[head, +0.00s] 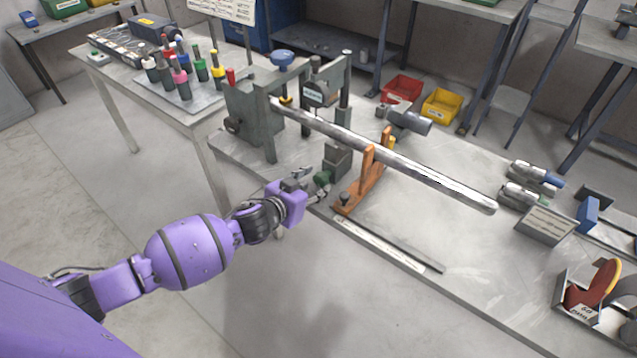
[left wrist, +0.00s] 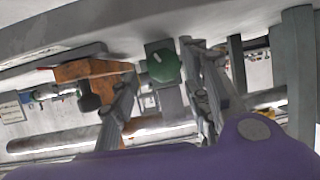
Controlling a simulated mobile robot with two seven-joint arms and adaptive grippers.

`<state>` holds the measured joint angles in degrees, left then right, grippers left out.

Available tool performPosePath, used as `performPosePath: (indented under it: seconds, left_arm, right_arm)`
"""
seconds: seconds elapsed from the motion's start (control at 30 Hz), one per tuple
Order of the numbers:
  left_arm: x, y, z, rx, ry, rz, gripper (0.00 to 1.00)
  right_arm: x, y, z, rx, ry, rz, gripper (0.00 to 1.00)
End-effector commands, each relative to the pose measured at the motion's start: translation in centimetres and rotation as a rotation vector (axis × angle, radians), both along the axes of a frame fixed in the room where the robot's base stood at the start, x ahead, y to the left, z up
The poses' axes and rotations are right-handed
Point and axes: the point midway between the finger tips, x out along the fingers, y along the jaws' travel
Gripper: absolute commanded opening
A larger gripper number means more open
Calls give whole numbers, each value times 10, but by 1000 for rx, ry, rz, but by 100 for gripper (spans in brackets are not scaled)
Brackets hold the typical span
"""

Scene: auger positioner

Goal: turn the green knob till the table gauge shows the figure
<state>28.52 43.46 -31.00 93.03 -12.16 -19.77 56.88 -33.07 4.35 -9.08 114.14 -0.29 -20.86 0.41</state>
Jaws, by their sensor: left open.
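The green knob (head: 322,178) is on the near side of the grey positioner (head: 338,162), low at the bench's front edge. My left gripper (head: 312,190) is right at the knob, coming from the front left. In the left wrist view the green knob (left wrist: 164,66), with a pale mark on its face, shows between the two spread fingers of my left gripper (left wrist: 160,78). The gripper is open; I cannot tell whether a finger touches the knob. A small labelled plate (head: 319,94) on the upright machine may be a gauge, but its figure is unreadable. My right gripper is not in view.
A long metal bar (head: 400,160) runs from the machine over an orange stand (head: 364,182), just right of the knob. A flat strip (head: 380,243) lies along the bench's front edge. A side table (head: 165,95) with several coloured-top tools stands behind my left arm.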

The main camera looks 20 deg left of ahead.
Motion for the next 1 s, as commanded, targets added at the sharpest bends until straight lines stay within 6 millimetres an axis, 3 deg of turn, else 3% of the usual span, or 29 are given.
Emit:
performPosePath:
  seconds: [0.2, 0.53, 0.83, 1.0]
  left_arm:
    - [21, -7, -10, -1, 0, -1, 43]
    - [24, -8, -10, 0, 0, -1, 42]
    - [23, -9, -10, -2, 0, -2, 3]
    - [23, -10, -11, 3, -3, -4, 3]
  right_arm:
    - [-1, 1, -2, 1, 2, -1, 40]
    - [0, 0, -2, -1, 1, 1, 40]
    - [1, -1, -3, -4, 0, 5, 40]
    - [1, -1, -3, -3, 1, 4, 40]
